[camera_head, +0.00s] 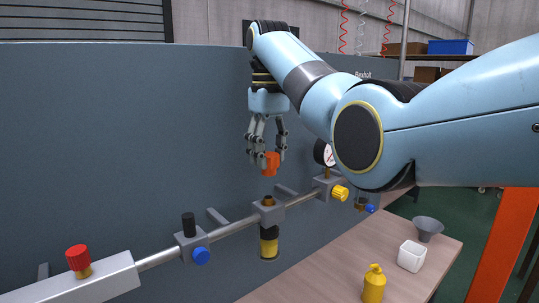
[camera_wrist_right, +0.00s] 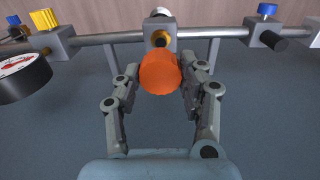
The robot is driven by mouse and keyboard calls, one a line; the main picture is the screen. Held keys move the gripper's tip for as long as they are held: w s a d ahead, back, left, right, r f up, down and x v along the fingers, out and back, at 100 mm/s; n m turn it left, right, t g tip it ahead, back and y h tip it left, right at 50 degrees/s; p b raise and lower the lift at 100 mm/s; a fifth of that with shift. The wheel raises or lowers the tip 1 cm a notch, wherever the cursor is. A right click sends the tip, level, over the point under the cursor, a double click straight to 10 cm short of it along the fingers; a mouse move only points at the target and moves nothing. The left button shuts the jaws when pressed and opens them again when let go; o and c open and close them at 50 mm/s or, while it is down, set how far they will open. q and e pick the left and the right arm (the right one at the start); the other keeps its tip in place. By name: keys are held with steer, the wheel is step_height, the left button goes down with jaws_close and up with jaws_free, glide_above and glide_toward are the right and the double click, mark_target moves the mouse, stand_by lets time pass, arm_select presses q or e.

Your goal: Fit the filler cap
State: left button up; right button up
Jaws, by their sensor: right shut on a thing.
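My right gripper (camera_head: 267,155) is shut on an orange cap (camera_head: 271,164), which it holds in the air in front of the grey panel. In the right wrist view the orange cap (camera_wrist_right: 160,73) sits between the two fingers (camera_wrist_right: 160,85). Below the cap in the head view is a grey block (camera_head: 268,212) on the pipe, with a brown-gold filler opening (camera_head: 268,201) on top and a yellow and black bowl (camera_head: 269,243) underneath. The cap is apart from the opening, a little above it. In the wrist view the cap partly hides the block. My left gripper is not in view.
The pipe (camera_head: 233,228) also carries a block with a blue knob (camera_head: 201,256), a red knob (camera_head: 78,258), a yellow knob (camera_head: 340,193) and a gauge (camera_head: 324,153). The table (camera_head: 325,255) holds a yellow bottle (camera_head: 374,285), a white container (camera_head: 411,256) and a grey funnel (camera_head: 428,227).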

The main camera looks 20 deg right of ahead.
mark_target(268, 197)
steer(key=shift+w+f, duration=0.1)
steer(key=shift+f, duration=2.2)
steer(key=shift+f, duration=0.25)
steer(key=shift+f, duration=0.95)
steer(key=o, duration=1.2)
steer(key=shift+o, duration=0.2)
